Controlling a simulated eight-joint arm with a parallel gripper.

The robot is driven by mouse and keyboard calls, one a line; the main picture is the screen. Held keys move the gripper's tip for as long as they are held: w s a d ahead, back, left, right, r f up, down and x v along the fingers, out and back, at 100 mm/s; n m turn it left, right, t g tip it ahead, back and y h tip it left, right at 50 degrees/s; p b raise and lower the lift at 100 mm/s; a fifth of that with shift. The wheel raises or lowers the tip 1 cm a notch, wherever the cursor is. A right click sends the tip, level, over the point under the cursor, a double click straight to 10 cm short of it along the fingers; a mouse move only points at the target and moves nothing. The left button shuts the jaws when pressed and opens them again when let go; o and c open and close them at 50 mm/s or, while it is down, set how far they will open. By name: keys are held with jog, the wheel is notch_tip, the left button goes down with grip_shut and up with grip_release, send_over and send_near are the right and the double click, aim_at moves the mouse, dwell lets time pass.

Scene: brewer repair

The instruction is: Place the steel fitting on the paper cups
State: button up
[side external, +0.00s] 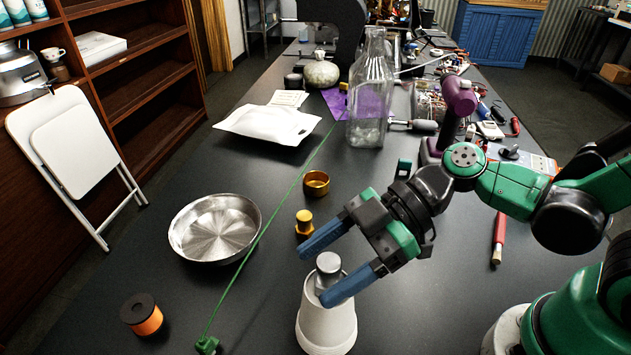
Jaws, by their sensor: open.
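The steel fitting (328,264) is a small silvery cylinder. It appears upright on top of the white paper cups (326,318), which stand upside down near the front of the table. My gripper (314,277) is open, with one blue finger at the upper left of the fitting and the other at its lower right in the picture. A gap shows between the fitting and the upper finger. The lower finger overlaps the cups' upper right side in this view, and I cannot tell whether it touches them.
A steel bowl (215,229), a brass ring (316,183), a brass fitting (304,223) and an orange-black spool (142,314) lie to the left. A green cord (262,232) crosses the table. A tall glass bottle (370,95) stands behind. Table between bowl and cups is mostly clear.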

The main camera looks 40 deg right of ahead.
jog(key=shift+r, duration=0.1)
jog(key=shift+d+r, duration=0.1)
jog(key=shift+r, duration=0.05)
jog(key=v, duration=1.2)
jog(key=w+d+f+m+t+h, duration=0.4)
jog(key=w+d+m+h, duration=0.3)
jog(key=m+h, duration=0.4)
jog(key=m, duration=0.4)
jog(key=shift+f+h, duration=0.2)
jog(key=shift+h, duration=0.2)
